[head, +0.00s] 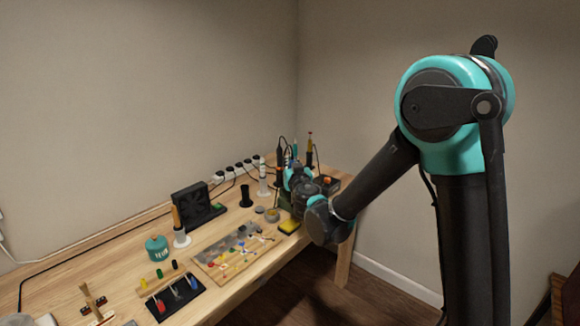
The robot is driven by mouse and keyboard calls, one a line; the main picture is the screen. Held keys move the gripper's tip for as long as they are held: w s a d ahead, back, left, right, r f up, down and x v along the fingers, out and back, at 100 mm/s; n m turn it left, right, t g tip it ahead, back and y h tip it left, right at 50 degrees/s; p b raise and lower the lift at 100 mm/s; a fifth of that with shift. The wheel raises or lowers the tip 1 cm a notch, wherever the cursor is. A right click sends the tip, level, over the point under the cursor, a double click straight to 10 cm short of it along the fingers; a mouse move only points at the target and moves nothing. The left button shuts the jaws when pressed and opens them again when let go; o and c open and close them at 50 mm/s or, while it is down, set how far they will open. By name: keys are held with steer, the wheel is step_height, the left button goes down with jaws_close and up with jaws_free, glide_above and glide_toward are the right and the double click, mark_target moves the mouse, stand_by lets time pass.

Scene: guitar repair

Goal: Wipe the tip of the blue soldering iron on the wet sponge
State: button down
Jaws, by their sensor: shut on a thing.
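My gripper (297,178) is at the back right end of the workbench, among the soldering tools. It is small in view and its fingertips are hidden behind my wrist. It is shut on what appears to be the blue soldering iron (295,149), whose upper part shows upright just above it. The iron's tip is hidden, and I cannot tell whether it is still in a holder. The yellow sponge (289,226) lies near the bench's front edge, below and in front of my gripper, apart from it.
A round tin (272,215) sits left of the sponge. A black fan unit (187,204) and parts board (230,252) are further left.

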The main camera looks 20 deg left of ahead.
steer(key=shift+d, duration=0.15)
steer(key=d+r, duration=0.2)
steer(key=d, duration=0.5)
steer(key=shift+d, duration=0.4)
stand_by(0.6)
